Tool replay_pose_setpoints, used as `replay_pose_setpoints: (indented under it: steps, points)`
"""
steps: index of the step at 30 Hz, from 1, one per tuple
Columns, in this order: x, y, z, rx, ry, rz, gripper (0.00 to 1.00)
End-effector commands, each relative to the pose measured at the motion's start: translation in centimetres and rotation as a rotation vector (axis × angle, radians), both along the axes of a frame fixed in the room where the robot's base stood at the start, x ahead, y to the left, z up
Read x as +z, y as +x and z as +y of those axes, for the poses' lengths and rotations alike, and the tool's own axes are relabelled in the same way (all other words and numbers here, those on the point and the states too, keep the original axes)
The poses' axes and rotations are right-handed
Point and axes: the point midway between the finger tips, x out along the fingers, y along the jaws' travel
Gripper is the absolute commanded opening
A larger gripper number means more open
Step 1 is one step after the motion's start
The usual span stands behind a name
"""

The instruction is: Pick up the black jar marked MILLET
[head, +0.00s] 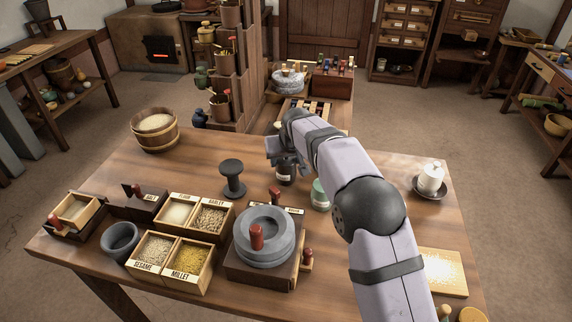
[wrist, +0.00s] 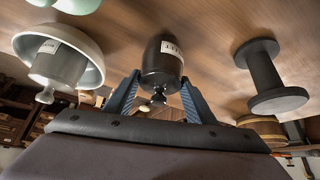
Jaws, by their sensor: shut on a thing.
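The black jar (wrist: 162,62) is upright in my gripper, with a knobbed lid and a pale label whose lettering is only partly legible. In the wrist view, my gripper (wrist: 160,82) has one blue-grey finger on each side of the jar and is shut on it. In the head view, my gripper (head: 284,158) is over the middle of the table, and the dark jar (head: 285,177) shows below it, partly covered. I cannot tell whether the jar's base touches the table.
A black spool-shaped stand (head: 232,178) is left of the jar, and a pale green pot (head: 320,196) is close on its right. A stone hand mill (head: 262,240) and grain boxes (head: 186,258) stand nearer. A white lidded jar (head: 431,179) sits on a saucer at right.

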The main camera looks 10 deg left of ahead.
Motion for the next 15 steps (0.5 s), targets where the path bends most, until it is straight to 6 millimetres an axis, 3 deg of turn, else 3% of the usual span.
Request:
replay_pose_setpoints:
  steps: [15]
  points:
    - [7.6, 0.2, 0.1, 0.001, 0.005, -0.009, 0.0]
